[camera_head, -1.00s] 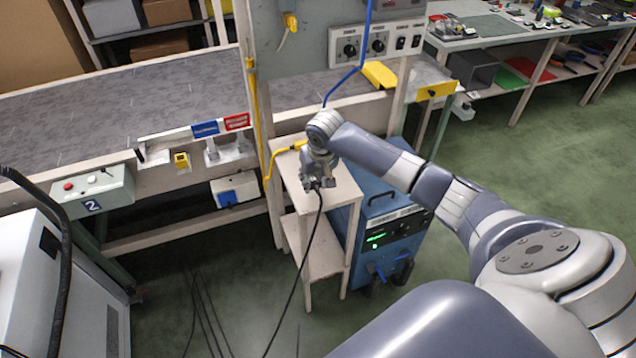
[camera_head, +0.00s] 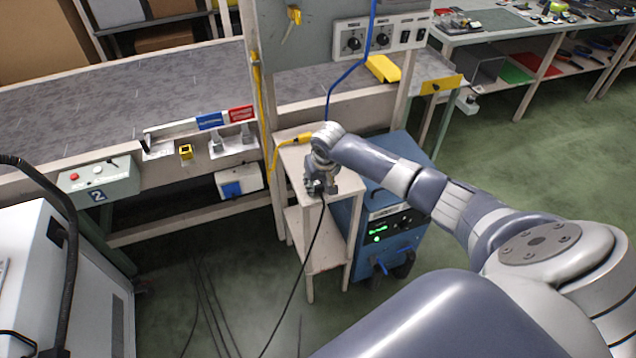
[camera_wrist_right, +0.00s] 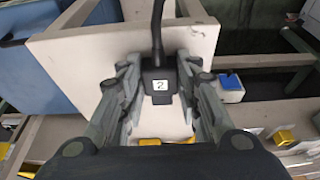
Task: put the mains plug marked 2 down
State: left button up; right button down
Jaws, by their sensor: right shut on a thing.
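The mains plug marked 2 (camera_wrist_right: 160,84) is black with a white label, and its black cable runs away from it. In the right wrist view it sits between the two fingers of my right gripper (camera_wrist_right: 158,98), which is shut on it. In the head view my right gripper (camera_head: 321,188) is over the small beige stand (camera_head: 296,160), and the cable (camera_head: 312,245) hangs down over its front edge to the floor. I cannot tell whether the plug touches the stand's top. My left gripper is in neither view.
A yellow connector (camera_head: 304,138) lies on the stand's back part. A blue machine (camera_head: 390,232) stands right beside the stand. A white and blue socket box (camera_head: 238,183) is on the bench frame to the left. Dark cables (camera_head: 207,290) lie on the floor.

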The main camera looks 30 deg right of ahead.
jog(key=shift+s+a+f, duration=0.1)
jog(key=shift+s+f, duration=0.2)
jog(key=shift+f, duration=0.2)
jog(key=c, duration=1.2)
grip_release()
jog(key=shift+f, duration=0.1)
jog(key=shift+w+f, duration=0.1)
jog(key=shift+f, duration=0.15)
jog(key=shift+r, duration=0.15)
jog(key=shift+r, duration=0.35)
jog(key=v, duration=1.2)
jog(key=shift+w+r+b, duration=0.3)
jog(key=shift+r, duration=0.2)
